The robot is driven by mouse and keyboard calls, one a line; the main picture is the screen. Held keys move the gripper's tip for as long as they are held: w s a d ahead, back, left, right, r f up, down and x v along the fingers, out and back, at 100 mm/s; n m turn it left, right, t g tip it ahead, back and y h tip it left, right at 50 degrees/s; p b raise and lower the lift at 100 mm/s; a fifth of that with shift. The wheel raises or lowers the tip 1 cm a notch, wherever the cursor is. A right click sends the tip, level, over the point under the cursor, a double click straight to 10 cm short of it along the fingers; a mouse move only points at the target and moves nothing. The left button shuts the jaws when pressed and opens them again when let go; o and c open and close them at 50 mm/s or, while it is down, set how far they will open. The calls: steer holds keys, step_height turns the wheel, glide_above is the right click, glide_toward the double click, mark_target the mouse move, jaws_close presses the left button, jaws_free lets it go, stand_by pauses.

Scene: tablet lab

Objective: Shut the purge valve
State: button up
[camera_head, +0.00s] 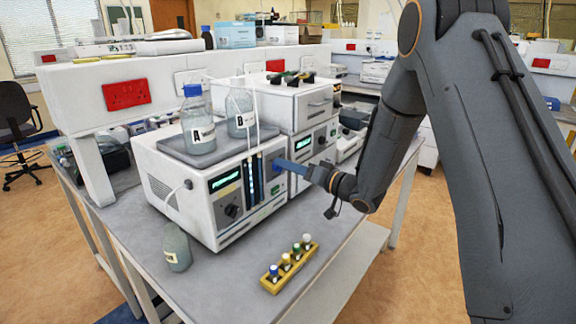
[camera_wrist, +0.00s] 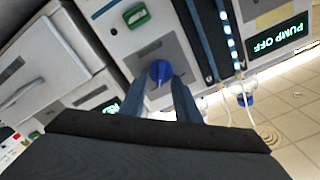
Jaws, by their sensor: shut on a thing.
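The purge valve is a blue knob (camera_wrist: 160,72) on a grey plate on the pump's front panel, seen upside down in the wrist view. My gripper (camera_wrist: 166,82) has its two blue fingers on either side of the knob and is shut on it. In the head view, my gripper (camera_head: 283,164) reaches from the right to the front of the white pump unit (camera_head: 215,208); the fingers hide most of the knob there. The pump's display (camera_wrist: 276,39) reads "PUMP OFF" in the wrist view.
A green switch (camera_wrist: 137,15) sits close to the knob. Bottles stand in a grey tray (camera_head: 172,145) on the pump, with thin tubes nearby.

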steer(key=shift+m, duration=0.8)
steer(key=shift+w, duration=0.1)
steer(key=o, duration=1)
steer(key=shift+o, duration=0.2)
steer(key=shift+d, duration=0.15)
steer(key=b+v, duration=0.2)
steer(key=v, duration=0.5)
steer(key=shift+s+d, duration=0.25)
steer(key=shift+s, duration=0.05)
